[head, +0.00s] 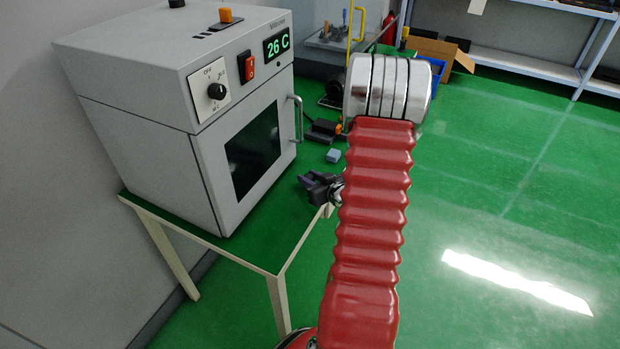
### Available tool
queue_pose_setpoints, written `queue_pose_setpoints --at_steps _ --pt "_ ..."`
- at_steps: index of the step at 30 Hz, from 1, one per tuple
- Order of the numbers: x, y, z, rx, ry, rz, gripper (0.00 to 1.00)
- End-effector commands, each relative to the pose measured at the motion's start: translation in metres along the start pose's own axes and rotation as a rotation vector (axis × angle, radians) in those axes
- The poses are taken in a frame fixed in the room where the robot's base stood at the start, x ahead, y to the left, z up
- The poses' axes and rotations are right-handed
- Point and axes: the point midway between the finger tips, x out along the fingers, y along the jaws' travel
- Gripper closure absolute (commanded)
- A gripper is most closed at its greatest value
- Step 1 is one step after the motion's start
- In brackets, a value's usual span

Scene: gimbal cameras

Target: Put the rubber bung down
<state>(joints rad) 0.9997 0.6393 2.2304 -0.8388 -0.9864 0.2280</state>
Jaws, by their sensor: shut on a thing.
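My gripper (308,182) is small and dark in the head view, left of my red ribbed arm sleeve, which partly covers it. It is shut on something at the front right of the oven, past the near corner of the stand. The held thing is too dark and small to make out apart from the fingers; I take it as the rubber bung. I cannot tell how high the gripper is above the floor.
A grey oven (170,110) reading 26 C, door shut, stands on a green-topped stand (262,252) at left. A blue block (333,155) and a dark device (322,131) lie beyond the gripper. Shelving (520,62) is at the back. The green floor at right is clear.

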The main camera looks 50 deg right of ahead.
Motion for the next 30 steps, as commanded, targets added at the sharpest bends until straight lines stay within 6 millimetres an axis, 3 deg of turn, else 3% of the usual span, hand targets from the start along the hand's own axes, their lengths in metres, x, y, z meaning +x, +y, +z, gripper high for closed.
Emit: queue_pose_setpoints --at_steps 4,5,12,23,30 --pt "0.001 0.000 0.001 0.000 -0.001 -0.001 0.96" --pt "0.001 0.000 0.002 0.000 -0.001 -0.001 0.74" --pt "0.001 0.000 0.001 0.000 0.000 -0.001 0.57" --pt "-0.001 0.000 -0.001 -0.001 0.000 -0.001 0.56" --pt "-0.026 0.000 0.000 0.001 -0.001 0.002 0.56"
